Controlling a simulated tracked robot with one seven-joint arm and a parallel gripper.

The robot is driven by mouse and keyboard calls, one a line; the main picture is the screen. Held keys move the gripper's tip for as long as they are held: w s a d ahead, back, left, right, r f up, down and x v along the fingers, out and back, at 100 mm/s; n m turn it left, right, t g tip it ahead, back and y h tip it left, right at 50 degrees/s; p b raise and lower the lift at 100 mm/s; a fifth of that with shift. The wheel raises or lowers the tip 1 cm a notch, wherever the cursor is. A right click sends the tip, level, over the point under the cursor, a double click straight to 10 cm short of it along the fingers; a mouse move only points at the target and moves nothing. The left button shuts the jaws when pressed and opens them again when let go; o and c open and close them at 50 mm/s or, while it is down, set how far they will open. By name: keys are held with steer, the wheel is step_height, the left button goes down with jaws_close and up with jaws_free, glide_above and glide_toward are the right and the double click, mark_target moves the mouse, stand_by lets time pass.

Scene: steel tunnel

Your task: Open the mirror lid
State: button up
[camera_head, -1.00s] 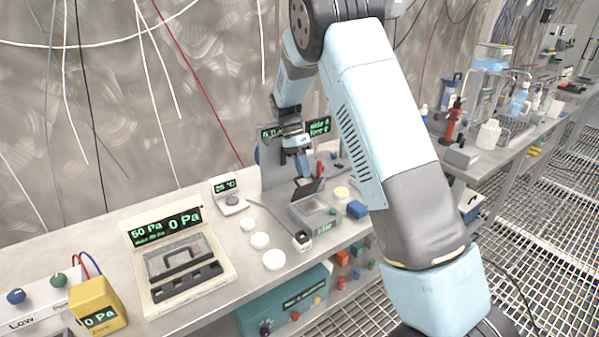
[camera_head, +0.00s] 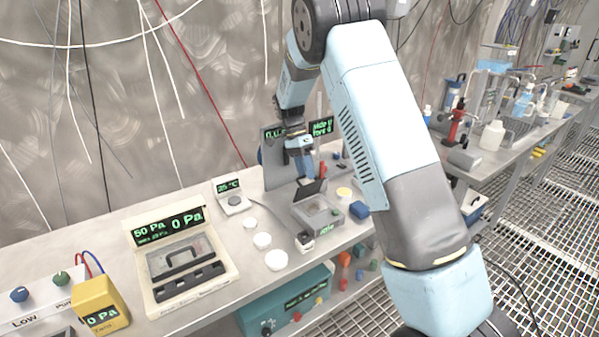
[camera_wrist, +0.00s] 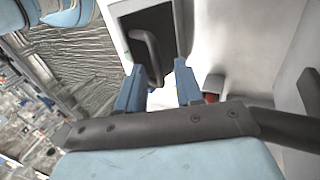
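A small grey box (camera_head: 322,214) stands on the bench in the head view, with a dark lid (camera_head: 310,190) standing tilted up at its back edge. I take this to be the mirror lid. My gripper (camera_head: 306,172) points down just above and behind the lid; contact cannot be told. A dark panel with a grey loop handle (camera_wrist: 147,45), set in a pale frame, lies just beyond the fingertips. Whether this panel is the lid is unclear.
White discs (camera_head: 262,241) lie left of the box, and a blue block (camera_head: 358,210) sits close on its right. A pressure display case (camera_head: 185,262) stands farther left. Grey display panels (camera_head: 280,158) stand behind my gripper.

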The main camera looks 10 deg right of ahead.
steer(key=v, duration=1.3)
steer(key=shift+w+r, duration=0.25)
steer(key=shift+w, duration=0.05)
steer(key=shift+a, duration=0.15)
steer(key=shift+c, duration=0.3)
